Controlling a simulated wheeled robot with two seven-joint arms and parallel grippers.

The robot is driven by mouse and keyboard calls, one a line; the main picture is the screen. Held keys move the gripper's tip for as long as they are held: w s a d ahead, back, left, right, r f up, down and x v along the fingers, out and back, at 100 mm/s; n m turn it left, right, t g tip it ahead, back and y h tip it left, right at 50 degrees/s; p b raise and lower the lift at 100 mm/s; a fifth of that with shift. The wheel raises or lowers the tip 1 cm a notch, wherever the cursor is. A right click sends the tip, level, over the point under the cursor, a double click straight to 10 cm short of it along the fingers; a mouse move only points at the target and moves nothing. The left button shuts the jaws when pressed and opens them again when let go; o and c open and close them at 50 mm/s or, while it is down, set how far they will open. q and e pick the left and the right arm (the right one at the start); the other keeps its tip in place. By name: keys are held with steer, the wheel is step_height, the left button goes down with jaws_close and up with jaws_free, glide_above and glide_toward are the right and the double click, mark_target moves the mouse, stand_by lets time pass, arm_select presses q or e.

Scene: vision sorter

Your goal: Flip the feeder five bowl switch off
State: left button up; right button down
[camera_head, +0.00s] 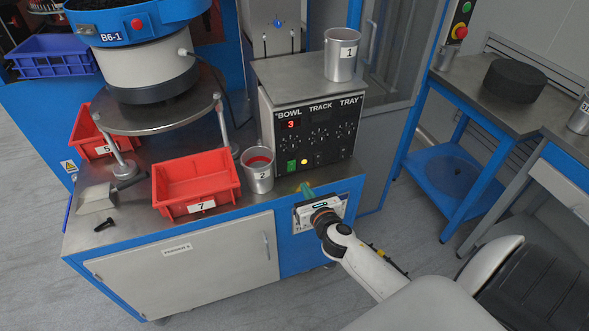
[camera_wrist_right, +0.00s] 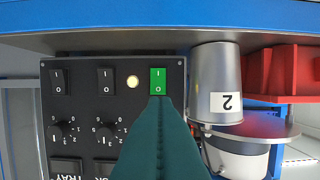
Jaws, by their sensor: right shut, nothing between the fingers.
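The control box (camera_head: 308,130) stands on the feeder bench, its front marked BOWL, TRACK, TRAY. The green rocker switch (camera_head: 291,166) is at its lower left, below BOWL, beside a lit yellow lamp (camera_head: 304,161). In the right wrist view, where the scene is upside down, the green switch (camera_wrist_right: 158,80) shows I and O marks. My right gripper (camera_head: 306,189) is shut and empty in front of the box, below the switch row. Its teal fingers (camera_wrist_right: 162,105) overlap the switch's lower edge in the wrist view; whether they touch is unclear. My left gripper is out of view.
A metal cup marked 2 (camera_head: 259,176) stands close left of the box. A red bin marked 7 (camera_head: 196,184) is further left. A cup marked 1 (camera_head: 341,55) stands on top. Two black switches (camera_wrist_right: 106,80) (camera_wrist_right: 59,82) share the panel row.

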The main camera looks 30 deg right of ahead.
mark_target(291, 163)
steer(key=x, duration=0.8)
steer(key=shift+w+r, duration=0.15)
steer(key=shift+r, duration=0.25)
steer(key=shift+w+d, duration=0.15)
steer(key=shift+w, duration=0.55)
steer(key=shift+r, duration=0.1)
steer(key=shift+w+d+r+p, duration=0.1)
steer(key=shift+w+r+p, duration=0.2)
steer(key=shift+w, duration=0.1)
steer(key=shift+s+f, duration=0.1)
steer(key=shift+f, duration=0.15)
steer(key=shift+s, duration=0.1)
